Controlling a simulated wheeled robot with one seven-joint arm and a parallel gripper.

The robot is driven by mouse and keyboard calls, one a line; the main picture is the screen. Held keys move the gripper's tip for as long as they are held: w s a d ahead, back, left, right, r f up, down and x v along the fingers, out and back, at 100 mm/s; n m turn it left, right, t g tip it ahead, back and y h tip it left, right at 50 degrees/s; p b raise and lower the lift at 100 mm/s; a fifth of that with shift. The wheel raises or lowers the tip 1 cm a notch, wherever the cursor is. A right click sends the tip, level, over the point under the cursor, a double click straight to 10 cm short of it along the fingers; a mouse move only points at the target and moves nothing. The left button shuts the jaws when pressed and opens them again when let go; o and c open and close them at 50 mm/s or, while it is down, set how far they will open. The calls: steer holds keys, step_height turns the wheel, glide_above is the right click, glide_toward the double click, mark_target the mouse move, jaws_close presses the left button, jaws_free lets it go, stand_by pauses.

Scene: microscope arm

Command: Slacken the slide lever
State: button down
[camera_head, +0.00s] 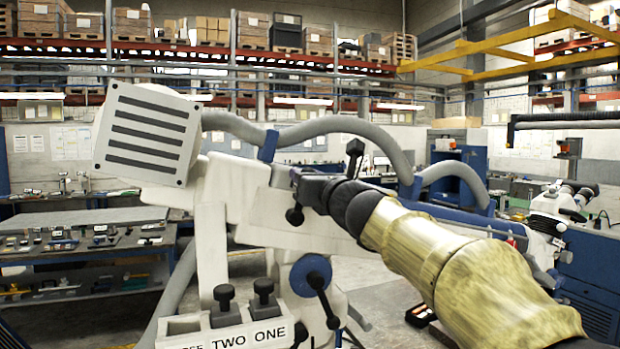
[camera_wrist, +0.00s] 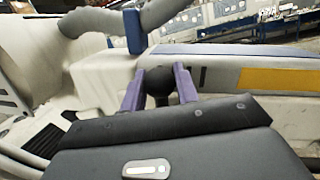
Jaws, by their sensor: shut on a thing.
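My gripper (camera_wrist: 158,88) has its two purple fingers on either side of a round black knob (camera_wrist: 158,76), shut on it. I take this knob to be the end of the slide lever. In the head view my gripper (camera_head: 300,182) is at the side of the white microscope arm (camera_head: 235,190), where my forearm hides much of the contact.
A grey hose (camera_head: 335,126) arches above the arm, held by a blue clamp (camera_head: 268,146). Below are a blue hub (camera_head: 310,276) with a black handle and a labelled panel (camera_head: 240,336) with black knobs (camera_head: 263,290). A workbench (camera_head: 85,215) stands behind at left.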

steer(key=shift+w+f, duration=0.15)
steer(key=shift+f, duration=0.1)
steer(key=c, duration=1.1)
jaws_free()
steer(key=shift+d, duration=0.1)
steer(key=shift+r, duration=0.15)
steer(key=shift+s, duration=0.2)
steer(key=b+v, duration=0.4)
steer(key=v, duration=1.3)
steer(key=shift+d, duration=0.1)
